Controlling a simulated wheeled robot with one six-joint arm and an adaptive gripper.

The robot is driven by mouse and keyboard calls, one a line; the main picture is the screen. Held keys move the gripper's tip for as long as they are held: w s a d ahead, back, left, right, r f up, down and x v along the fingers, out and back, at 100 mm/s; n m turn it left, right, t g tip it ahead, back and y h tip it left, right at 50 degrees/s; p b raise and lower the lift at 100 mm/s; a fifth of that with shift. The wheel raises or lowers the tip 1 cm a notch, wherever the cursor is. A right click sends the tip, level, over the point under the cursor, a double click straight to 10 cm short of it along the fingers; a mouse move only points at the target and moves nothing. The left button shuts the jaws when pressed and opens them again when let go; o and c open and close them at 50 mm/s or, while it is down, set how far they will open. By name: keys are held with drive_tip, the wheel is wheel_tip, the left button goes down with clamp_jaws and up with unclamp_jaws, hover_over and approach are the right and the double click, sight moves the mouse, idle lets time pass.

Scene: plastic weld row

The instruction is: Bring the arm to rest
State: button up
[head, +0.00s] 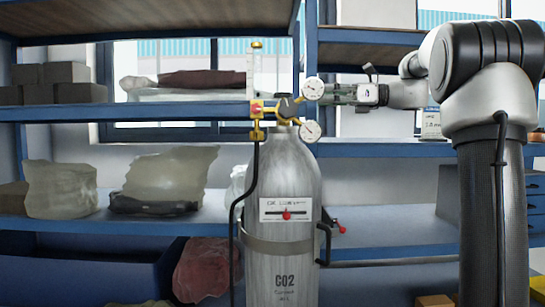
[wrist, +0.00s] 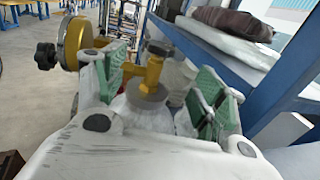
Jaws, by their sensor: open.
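My arm reaches in from the right in the head view, bent at a large dark joint. My gripper (head: 338,94) points left, level with the gauges and just right of the upper one. In the wrist view my gripper (wrist: 162,88) is open, its two green pads apart with nothing held between them. The brass valve (wrist: 153,75) of the gas cylinder shows beyond and between the pads; I cannot tell the exact gap. The grey CO2 cylinder (head: 285,180) stands upright in front of the shelves.
An upper gauge (head: 313,88) and a lower gauge (head: 310,131) sit close to my gripper. A black knob (wrist: 45,56) shows at left in the wrist view. Blue shelving (head: 380,150) with bags and boxes (head: 50,82) runs behind. Open floor (wrist: 35,95) lies left in the wrist view.

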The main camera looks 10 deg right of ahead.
drive_tip(key=w+d+f+n+t+h, duration=0.1)
drive_tip(key=w+d+f+n+h, duration=0.2)
drive_tip(key=f, duration=0.6)
drive_tip(key=s+d+f+n+g+h, duration=0.1)
drive_tip(key=s+f+n+h, duration=0.1)
drive_tip(key=s+f+h, duration=0.3)
drive_tip(key=s+d+f+n+g, duration=0.1)
drive_tip(key=s+d+f+n, duration=0.15)
drive_tip(key=f, duration=0.55)
drive_tip(key=s+a+f+n+h, duration=0.1)
drive_tip(key=s+f+n+h, duration=0.3)
drive_tip(key=s, duration=0.9)
drive_tip(key=s+a+f+n+g+h, duration=0.1)
drive_tip(key=s+f+n+h, duration=0.3)
drive_tip(key=s+f+n, duration=0.5)
drive_tip(key=shift+s+n+g+h, duration=0.3)
drive_tip(key=shift+s+n, duration=0.75)
drive_tip(key=shift+s, duration=1.3)
